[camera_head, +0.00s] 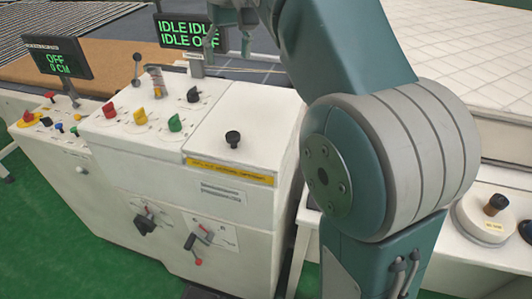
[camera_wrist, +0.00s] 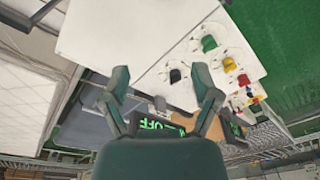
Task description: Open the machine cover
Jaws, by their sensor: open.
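The machine cover (camera_head: 260,115) is a white panel on top of the white machine, with a black knob (camera_head: 232,138) near its front edge. It lies flat and looks closed. A yellow label strip (camera_head: 230,171) runs below its front edge. A plain white top panel, which seems to be the cover (camera_wrist: 125,30), shows in the wrist view. My gripper (camera_wrist: 162,85) is open, with nothing between its fingers. In the head view it is partly cut off at the top, above and behind the cover, apart from the knob.
Coloured control knobs (camera_head: 140,115) sit left of the cover. Levers (camera_head: 146,218) are on the front face. A white quilted mattress (camera_head: 460,45) lies at the right.

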